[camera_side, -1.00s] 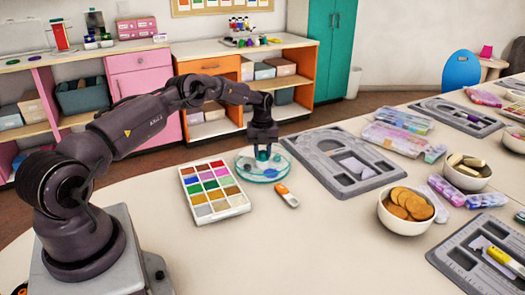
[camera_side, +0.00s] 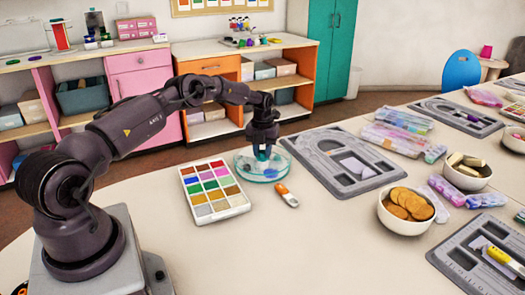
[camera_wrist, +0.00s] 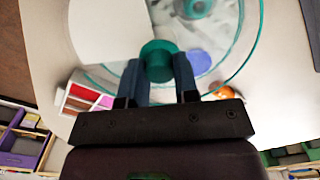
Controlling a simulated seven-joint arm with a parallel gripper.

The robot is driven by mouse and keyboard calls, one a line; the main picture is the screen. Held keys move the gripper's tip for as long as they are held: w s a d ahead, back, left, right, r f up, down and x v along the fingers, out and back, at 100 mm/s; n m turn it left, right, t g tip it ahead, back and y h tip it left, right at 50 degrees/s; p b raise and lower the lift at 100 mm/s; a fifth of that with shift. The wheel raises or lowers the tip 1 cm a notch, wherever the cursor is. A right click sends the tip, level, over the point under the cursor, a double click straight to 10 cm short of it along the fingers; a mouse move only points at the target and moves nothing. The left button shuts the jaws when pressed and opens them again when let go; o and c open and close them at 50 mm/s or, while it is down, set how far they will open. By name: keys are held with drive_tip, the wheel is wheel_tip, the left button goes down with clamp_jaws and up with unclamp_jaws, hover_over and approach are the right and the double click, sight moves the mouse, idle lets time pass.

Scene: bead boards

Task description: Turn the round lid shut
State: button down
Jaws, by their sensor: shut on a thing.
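The round lid (camera_side: 243,163) is clear with a teal rim and lies on a shallow round dish on the table. In the wrist view the clear lid (camera_wrist: 225,45) shows a teal knob (camera_wrist: 157,52) away from its middle and a second teal round piece (camera_wrist: 197,8) near the top edge. My gripper (camera_side: 263,154) is over the dish, pointing down. In the wrist view my gripper (camera_wrist: 160,70) has its two fingers shut on the knob, one on each side. A pale wedge (camera_wrist: 105,28) lies left of the knob. A blue-violet round patch (camera_wrist: 200,62) shows through the lid.
A paint palette (camera_side: 239,202) stands left of the dish. A small orange-and-white item (camera_side: 287,195) lies in front of it. A grey tray (camera_side: 372,185) is close on the right. A bowl of round biscuits (camera_side: 390,222) stands further right. The front of the table is clear.

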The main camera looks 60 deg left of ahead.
sight(262, 152)
drive_tip(key=c, duration=0.8)
unclamp_jaws()
drive_tip(key=shift+c, duration=0.2)
wheel_tip(262, 152, up, 13)
